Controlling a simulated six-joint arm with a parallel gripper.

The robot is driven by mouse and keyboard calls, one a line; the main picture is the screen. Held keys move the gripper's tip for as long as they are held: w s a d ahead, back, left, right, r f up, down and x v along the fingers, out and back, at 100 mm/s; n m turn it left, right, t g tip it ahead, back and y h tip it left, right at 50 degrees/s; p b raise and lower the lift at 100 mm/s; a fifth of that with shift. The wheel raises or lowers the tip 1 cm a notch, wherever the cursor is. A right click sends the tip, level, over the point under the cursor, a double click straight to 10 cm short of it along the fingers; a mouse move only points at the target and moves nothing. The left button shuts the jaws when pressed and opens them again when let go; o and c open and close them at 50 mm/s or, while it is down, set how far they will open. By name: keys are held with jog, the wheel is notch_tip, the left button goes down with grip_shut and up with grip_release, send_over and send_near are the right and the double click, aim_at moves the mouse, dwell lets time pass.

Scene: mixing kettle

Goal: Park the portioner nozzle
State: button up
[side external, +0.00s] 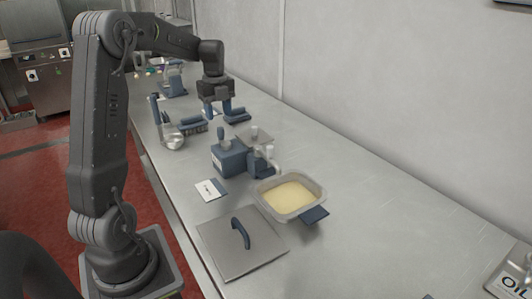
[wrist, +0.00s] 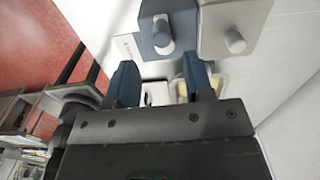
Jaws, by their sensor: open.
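The portioner appears to be the blue block (side external: 229,160) with a grey-blue upright knob (side external: 221,133), beside a grey-topped part with a small knob (side external: 254,134). A pale nozzle-like piece (side external: 268,152) shows at its right, close to the tub; its exact position is unclear. In the wrist view the blue block (wrist: 181,28) and the grey top (wrist: 248,12) are at the top, beyond the fingers. My gripper (side external: 218,111) has its blue fingers spread, with nothing seen held. It is above and behind the portioner, apart from it. The fingers also show in the wrist view (wrist: 160,78).
A tub (side external: 262,206) of pale yellow contents stands in front of the portioner. A flat metal lid (side external: 220,242) with a blue handle lies nearer. A white card (side external: 211,190), a metal scoop-like vessel (side external: 172,141) and an OIL container (side external: 515,272) are around.

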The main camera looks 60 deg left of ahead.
jog(key=shift+c, duration=0.3)
jog(key=w+d, duration=0.4)
jog(key=d, duration=0.3)
jog(key=r, duration=0.1)
send_over(269, 147)
jog(key=shift+w+r, duration=0.15)
jog(key=shift+r, duration=0.05)
jog(key=shift+f, duration=4.1)
jog(key=c, duration=0.5)
